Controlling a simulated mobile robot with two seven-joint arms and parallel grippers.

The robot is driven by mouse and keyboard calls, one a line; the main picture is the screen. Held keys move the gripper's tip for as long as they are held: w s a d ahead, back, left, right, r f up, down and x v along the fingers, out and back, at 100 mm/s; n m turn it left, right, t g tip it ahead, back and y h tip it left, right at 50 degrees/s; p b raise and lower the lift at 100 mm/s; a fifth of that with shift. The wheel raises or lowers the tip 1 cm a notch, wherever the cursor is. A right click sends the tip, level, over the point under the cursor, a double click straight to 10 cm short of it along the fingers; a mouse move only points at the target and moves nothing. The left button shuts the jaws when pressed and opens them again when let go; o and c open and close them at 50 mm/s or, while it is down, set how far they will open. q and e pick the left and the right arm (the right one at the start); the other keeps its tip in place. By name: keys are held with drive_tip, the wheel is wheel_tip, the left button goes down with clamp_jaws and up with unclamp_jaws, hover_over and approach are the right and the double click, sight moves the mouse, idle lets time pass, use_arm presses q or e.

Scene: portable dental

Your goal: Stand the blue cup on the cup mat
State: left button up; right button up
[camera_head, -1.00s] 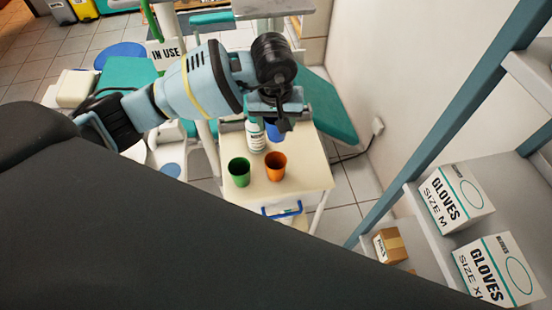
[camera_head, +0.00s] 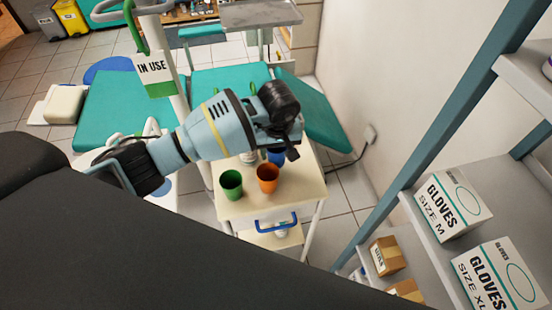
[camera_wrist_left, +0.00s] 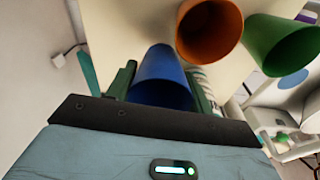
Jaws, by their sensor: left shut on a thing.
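The blue cup (camera_head: 276,156) is at the back of the small cream trolley (camera_head: 238,209), partly hidden by my left gripper. In the left wrist view the blue cup (camera_wrist_left: 160,75) sits between the two dark green fingers, and my left gripper (camera_wrist_left: 162,88) is shut on it. In the head view the left gripper (camera_head: 279,145) is over the cup, its fingers mostly hidden. I cannot tell whether the cup touches the trolley top. I cannot make out a cup mat. My right gripper is not in view.
An orange cup (camera_head: 267,178) and a green cup (camera_head: 231,184) stand just in front of the blue cup. A white bottle (camera_head: 249,158) is mostly hidden behind them. A shelf with glove boxes (camera_head: 453,205) stands at the right. The teal dental chair (camera_head: 115,108) is behind.

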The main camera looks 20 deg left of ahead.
sight(277, 160)
use_arm(q)
drive_tip(key=shift+f, duration=1.85)
drive_tip(key=shift+f, duration=0.2)
drive_tip(key=o, duration=0.9)
drive_tip(key=shift+o, duration=0.2)
wheel_tip(277, 160, up, 12)
drive_tip(key=s, duration=0.1)
drive_tip(key=shift+s+d+r+p, duration=0.15)
drive_tip(key=shift+d+p, duration=0.2)
